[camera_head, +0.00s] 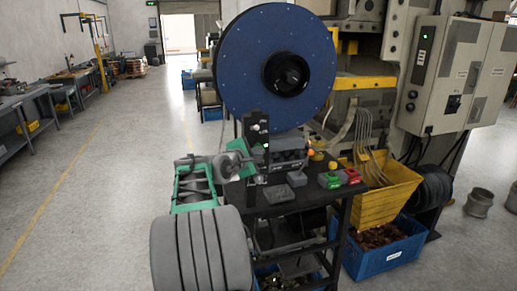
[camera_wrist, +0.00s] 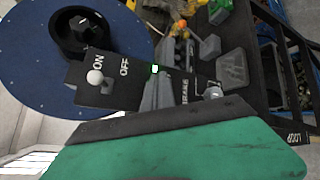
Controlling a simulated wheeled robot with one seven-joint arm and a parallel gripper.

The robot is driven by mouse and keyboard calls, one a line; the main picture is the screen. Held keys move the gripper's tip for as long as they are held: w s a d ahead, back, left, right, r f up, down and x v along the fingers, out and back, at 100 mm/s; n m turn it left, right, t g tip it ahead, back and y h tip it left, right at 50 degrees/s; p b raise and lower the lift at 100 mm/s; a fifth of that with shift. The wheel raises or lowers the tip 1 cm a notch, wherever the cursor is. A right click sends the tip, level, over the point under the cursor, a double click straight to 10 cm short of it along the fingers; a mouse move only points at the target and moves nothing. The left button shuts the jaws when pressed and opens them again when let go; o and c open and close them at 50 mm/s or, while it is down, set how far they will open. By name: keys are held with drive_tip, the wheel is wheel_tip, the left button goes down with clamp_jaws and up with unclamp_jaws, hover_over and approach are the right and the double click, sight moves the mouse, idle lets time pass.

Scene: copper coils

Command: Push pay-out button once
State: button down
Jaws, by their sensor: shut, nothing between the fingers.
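My gripper (camera_head: 250,166) is shut and empty, close in front of the black control panel on the bench. In the wrist view its grey fingers (camera_wrist: 157,96) reach toward the panel (camera_wrist: 115,88), partly covering it. The panel carries ON, OFF and BRAKE lettering, a white knob (camera_wrist: 95,77), a silver knob (camera_wrist: 213,92) and a small green light (camera_wrist: 154,69). A green button box (camera_head: 329,181) and a red one (camera_head: 352,176) sit at the right of the bench top. I cannot read a pay-out label on any control. Whether the fingers touch the panel is unclear.
A large blue reel (camera_head: 245,60) stands directly above and behind the panel. A yellow bin (camera_head: 385,200) and a blue crate (camera_head: 385,258) with copper scrap stand right of the bench. The floor on the left is clear.

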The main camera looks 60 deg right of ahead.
idle(0.4)
drive_tip(key=shift+s+a, duration=0.6)
drive_tip(key=shift+f+b, duration=0.1)
drive_tip(key=shift+b, duration=0.2)
drive_tip(key=s+a+b, duration=0.1)
drive_tip(key=s+a, duration=0.2)
drive_tip(key=shift+s+a, duration=0.25)
idle(0.4)
